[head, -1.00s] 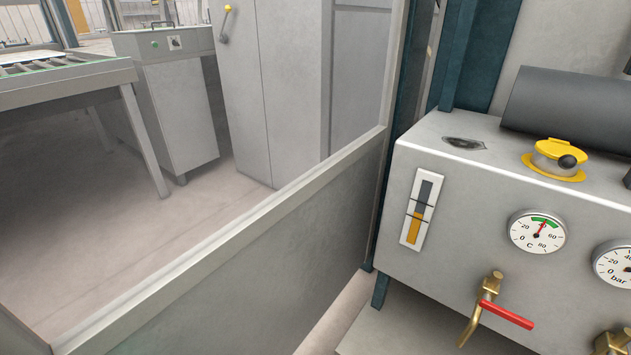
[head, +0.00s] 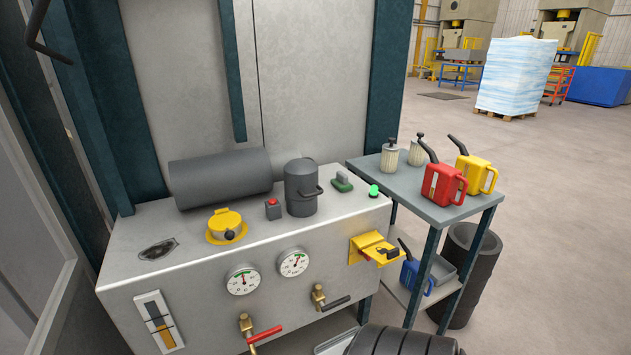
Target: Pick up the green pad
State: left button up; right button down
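A small green block with a grey top part (head: 342,182) lies on the top of the metal tank (head: 150,225), near its back right; it looks like the green pad. A round bright green button or lamp (head: 374,190) is just to its right, near the tank's right edge. A dark grey lidded can (head: 301,188) stands to the left of the block, with a small gap. Neither of my grippers is in view.
A red push button (head: 273,208), yellow filler cap (head: 226,226) and dark cylinder (head: 220,178) are on the tank. Gauges, valves and a yellow bracket (head: 372,248) are on its front. A side cart (head: 455,212) holds red (head: 441,184) and yellow (head: 476,172) cans.

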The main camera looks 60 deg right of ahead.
aim_at(341, 183)
jog(key=z, duration=2.2)
jog(key=l+u, duration=0.15)
jog(key=u, duration=0.25)
jog(key=i+l+u, duration=0.1)
jog(key=u, duration=0.35)
jog(key=l+u, duration=0.2)
jog(key=u, duration=0.2)
jog(key=l+u, duration=0.15)
jog(key=u, duration=0.3)
